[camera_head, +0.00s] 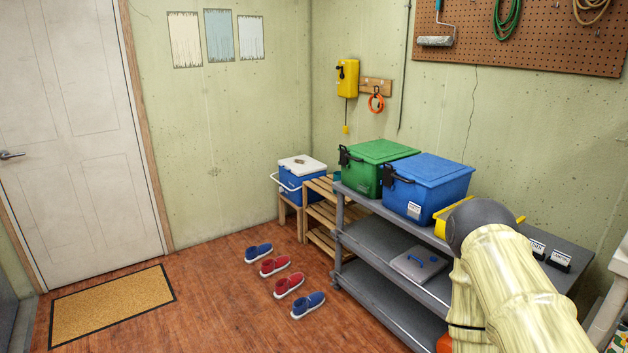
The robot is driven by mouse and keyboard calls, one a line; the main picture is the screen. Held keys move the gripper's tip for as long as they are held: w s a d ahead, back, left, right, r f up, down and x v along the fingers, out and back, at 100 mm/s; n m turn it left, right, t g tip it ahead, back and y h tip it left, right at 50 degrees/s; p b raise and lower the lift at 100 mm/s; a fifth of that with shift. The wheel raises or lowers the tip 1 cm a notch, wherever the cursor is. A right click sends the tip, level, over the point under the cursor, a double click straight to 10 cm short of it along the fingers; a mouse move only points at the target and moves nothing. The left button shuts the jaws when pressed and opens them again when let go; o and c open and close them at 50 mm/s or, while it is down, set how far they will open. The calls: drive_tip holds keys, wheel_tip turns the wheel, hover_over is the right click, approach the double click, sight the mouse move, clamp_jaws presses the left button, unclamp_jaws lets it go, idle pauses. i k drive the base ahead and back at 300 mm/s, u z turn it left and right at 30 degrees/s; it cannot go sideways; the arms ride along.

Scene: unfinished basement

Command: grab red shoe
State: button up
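Two red shoes lie on the wooden floor in a row with two blue shoes. The farther red shoe (274,265) and the nearer red shoe (289,285) sit between the far blue shoe (258,253) and the near blue shoe (308,305). All have pale soles and rest upright on the floor, apart from each other. My arm, in a pale cover, rises at the lower right in front of the grey shelf, well away from the shoes.
A grey shelf unit (384,298) stands right of the shoes, holding a green bin (377,165) and a blue bin (432,183). A slatted wooden rack (323,214) and a white-lidded cooler (302,178) stand behind. A doormat (112,306) lies left. Floor between mat and shoes is clear.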

sight(285, 287)
drive_tip(key=u, duration=0.3)
drive_tip(key=i, duration=1.85)
drive_tip(key=u, duration=0.35)
drive_tip(key=i, duration=1.65)
drive_tip(key=z, duration=0.05)
